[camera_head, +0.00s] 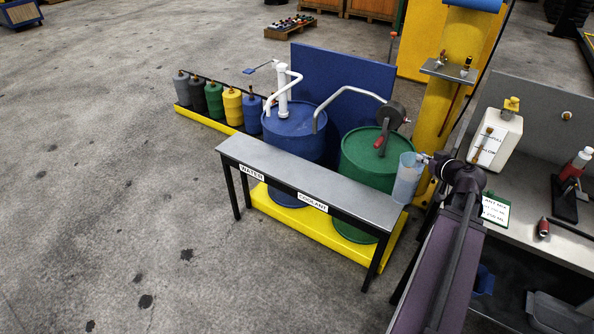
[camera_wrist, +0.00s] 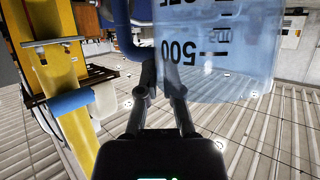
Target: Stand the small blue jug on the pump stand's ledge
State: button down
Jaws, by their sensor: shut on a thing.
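The small blue jug (camera_head: 408,178) is translucent and upright at the right end of the pump stand's ledge (camera_head: 310,178). I cannot tell whether its base touches the ledge or hangs just above it. My gripper (camera_head: 425,159) reaches in from the right and is shut on the jug's upper right side, probably at its handle. In the wrist view the jug (camera_wrist: 222,50) fills the upper right, with a 500 mark. My fingers (camera_wrist: 163,78) run up to its left side there. The jug's base is cut off from the wrist view.
A blue drum (camera_head: 291,130) and a green drum (camera_head: 368,158) with pumps stand behind the ledge. Labels WATER and COOLANT mark its front. A yellow post (camera_head: 455,50) and a grey bench (camera_head: 540,215) with a white canister (camera_head: 496,138) are at right. Most of the ledge is bare.

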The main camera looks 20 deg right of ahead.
jog(key=shift+w+a, duration=0.2)
jog(key=shift+w, duration=0.15)
jog(key=shift+f, duration=0.1)
notch_tip(320, 180, down, 19)
jog(key=n+y+b, duration=0.2)
jog(key=y+b, duration=0.1)
jog(key=b, duration=1.7)
jog(key=shift+n, duration=0.3)
jog(key=shift+w+d, duration=0.15)
jog(key=shift+w, duration=0.05)
jog(key=w+d, duration=0.2)
jog(key=w, duration=0.5)
jog(key=w+d+f+b, duration=0.1)
jog(key=w+d, duration=0.2)
jog(key=w, duration=0.4)
jog(key=shift+w+d+f, duration=0.3)
jog(key=shift+w+d, duration=0.05)
jog(key=shift+w, duration=0.05)
jog(key=shift+b, duration=0.3)
jog(key=shift+f+b, duration=1.75)
jog(key=shift+f, duration=0.05)
